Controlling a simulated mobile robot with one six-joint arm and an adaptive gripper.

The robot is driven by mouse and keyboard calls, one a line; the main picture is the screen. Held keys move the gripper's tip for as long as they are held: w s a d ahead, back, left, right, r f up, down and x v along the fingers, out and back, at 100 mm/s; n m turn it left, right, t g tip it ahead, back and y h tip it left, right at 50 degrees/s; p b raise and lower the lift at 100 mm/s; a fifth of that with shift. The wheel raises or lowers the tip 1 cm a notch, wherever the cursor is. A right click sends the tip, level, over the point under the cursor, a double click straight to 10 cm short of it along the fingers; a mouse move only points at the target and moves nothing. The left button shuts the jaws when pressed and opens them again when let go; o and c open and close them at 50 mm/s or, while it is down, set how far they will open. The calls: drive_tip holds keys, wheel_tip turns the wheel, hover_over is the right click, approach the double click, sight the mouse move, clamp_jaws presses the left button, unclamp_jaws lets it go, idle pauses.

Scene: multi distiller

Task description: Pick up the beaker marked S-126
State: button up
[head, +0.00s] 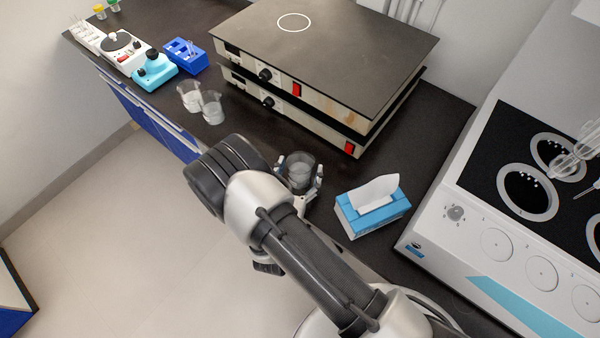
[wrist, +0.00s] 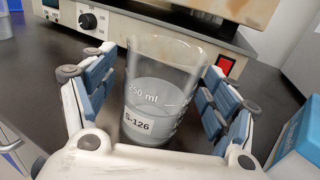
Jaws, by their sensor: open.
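A glass beaker (wrist: 160,92) with a white S-126 label and a 250 ml mark stands upright on the dark counter in the wrist view, part full of clear liquid. My gripper (wrist: 165,95) is open, with one blue-padded finger on each side of the beaker and a visible gap on both sides. In the head view the beaker (head: 301,170) shows between the fingers of my gripper (head: 299,186), partly hidden behind my arm.
A blue tissue box (head: 372,212) stands close to the right of the beaker. Stacked hot plates (head: 330,60) stand behind it. Two other beakers (head: 190,96) (head: 211,108) stand to the left. A white multi-position heater (head: 500,215) is at the right.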

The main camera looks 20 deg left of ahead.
drive_tip(key=c, duration=1.2)
drive_tip(key=shift+c, duration=0.7)
drive_tip(key=shift+r, duration=0.2)
